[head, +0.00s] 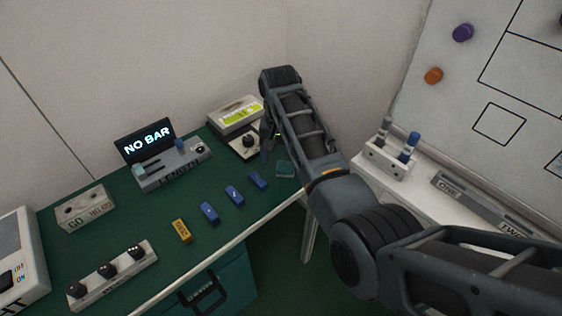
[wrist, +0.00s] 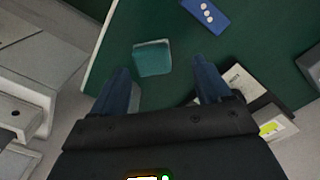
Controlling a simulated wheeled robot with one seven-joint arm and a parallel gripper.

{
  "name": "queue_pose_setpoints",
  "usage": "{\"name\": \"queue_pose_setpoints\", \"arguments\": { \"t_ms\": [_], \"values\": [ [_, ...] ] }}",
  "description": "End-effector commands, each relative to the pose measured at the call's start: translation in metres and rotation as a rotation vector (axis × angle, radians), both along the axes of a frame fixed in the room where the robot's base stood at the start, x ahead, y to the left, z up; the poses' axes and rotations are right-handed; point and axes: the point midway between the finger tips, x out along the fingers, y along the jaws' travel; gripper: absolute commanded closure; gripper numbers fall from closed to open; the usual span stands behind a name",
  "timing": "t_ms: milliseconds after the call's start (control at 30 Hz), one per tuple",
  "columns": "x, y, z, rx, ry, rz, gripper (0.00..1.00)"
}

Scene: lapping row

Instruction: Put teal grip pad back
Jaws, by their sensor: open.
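The teal grip pad (wrist: 152,58) is a small rounded square lying flat on the green bench top, near its edge. In the head view the teal pad (head: 285,169) lies at the bench's right end, just beside my arm. My gripper (wrist: 160,68) is open with nothing between its fingers. In the wrist view the pad shows just beyond the fingertips, nearer the left finger. In the head view my gripper (head: 268,146) points down above the bench's far right end, partly hidden by my wrist. I cannot tell its exact height over the pad.
Several blue blocks (head: 234,196) and a yellow block (head: 182,230) lie in a row on the green bench (head: 130,215). A "NO BAR" device (head: 172,165) and a boxy instrument (head: 237,114) stand behind. A white side table (head: 430,205) with a holder (head: 388,158) is right.

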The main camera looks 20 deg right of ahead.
Motion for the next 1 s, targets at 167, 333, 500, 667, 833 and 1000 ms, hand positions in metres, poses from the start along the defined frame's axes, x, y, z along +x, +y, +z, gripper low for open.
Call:
{"name": "queue_pose_setpoints", "arguments": {
  "t_ms": [167, 333, 500, 667, 833, 1000],
  "values": [
    [0.001, 0.001, 0.039, 0.0, -0.004, 0.0, 0.23],
    [0.001, 0.001, 0.066, 0.0, -0.002, 0.001, 0.23],
    [0.001, 0.001, 0.081, 0.0, -0.002, 0.001, 0.23],
    [0.001, 0.001, 0.084, 0.0, 0.0, 0.001, 0.23],
    [0.001, 0.001, 0.084, 0.0, 0.0, 0.0, 0.23],
    [0.001, 0.001, 0.084, 0.0, 0.0, 0.0, 0.23]
  ]
}}
